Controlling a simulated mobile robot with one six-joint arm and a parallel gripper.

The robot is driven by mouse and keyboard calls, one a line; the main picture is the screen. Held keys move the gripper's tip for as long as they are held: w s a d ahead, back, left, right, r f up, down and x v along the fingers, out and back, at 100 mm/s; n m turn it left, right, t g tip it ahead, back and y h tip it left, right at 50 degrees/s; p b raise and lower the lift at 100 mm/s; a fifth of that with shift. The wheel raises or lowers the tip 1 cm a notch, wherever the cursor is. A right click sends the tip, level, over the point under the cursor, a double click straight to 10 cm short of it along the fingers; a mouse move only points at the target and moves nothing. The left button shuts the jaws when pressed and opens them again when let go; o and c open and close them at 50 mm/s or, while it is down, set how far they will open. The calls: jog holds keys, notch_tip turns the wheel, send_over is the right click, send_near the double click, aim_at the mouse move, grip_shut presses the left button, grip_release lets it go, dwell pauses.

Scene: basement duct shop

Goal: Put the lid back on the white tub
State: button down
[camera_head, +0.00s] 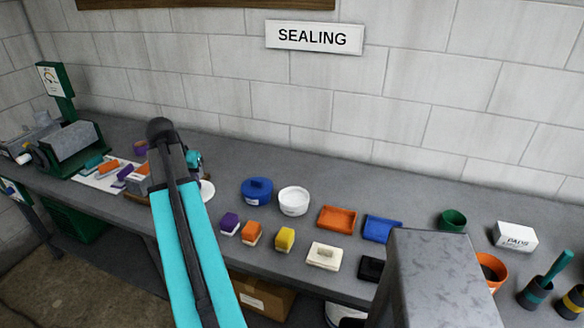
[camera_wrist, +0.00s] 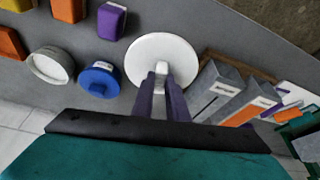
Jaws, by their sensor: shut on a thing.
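The white tub (camera_head: 293,201) stands open and upright on the grey bench, right of the lidded blue tub. In the wrist view the white tub (camera_wrist: 50,66) is at the left, its round mouth uncovered. The white lid (camera_wrist: 160,52) is a round disc in the middle of the wrist view. My gripper (camera_wrist: 160,78) is shut on the lid's small knob, with a finger on each side. In the head view only an edge of the lid (camera_head: 208,191) shows beside my arm, which hides the gripper. I cannot tell whether the lid touches the bench.
The blue tub (camera_head: 257,190) stands between the lid and the white tub. Purple (camera_head: 230,223), orange (camera_head: 251,232) and yellow (camera_head: 284,239) blocks sit in front. Orange (camera_head: 337,218) and blue (camera_head: 382,228) trays lie to the right. Grey boxes (camera_wrist: 216,88) are close beside the lid in the wrist view.

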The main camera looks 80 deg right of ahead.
jog(key=s+d+m+g+p, duration=0.1)
jog(key=s+d+m, duration=0.3)
jog(key=s, duration=1.1)
jog(key=s+d+m+g+p, duration=0.1)
jog(key=s+d+m, duration=0.3)
jog(key=s, duration=1.2)
jog(key=d, duration=0.4)
jog(key=shift+d+f+g+y, duration=0.2)
jog(key=shift+g+y, duration=0.2)
jog(key=shift+f, duration=0.2)
jog(key=shift+f+b, duration=1.5)
jog(key=shift+f, duration=1.5)
jog(key=shift+w+f, duration=0.1)
jog(key=shift+f, duration=0.05)
jog(key=c, duration=1.2)
grip_release()
jog(key=shift+r, duration=0.2)
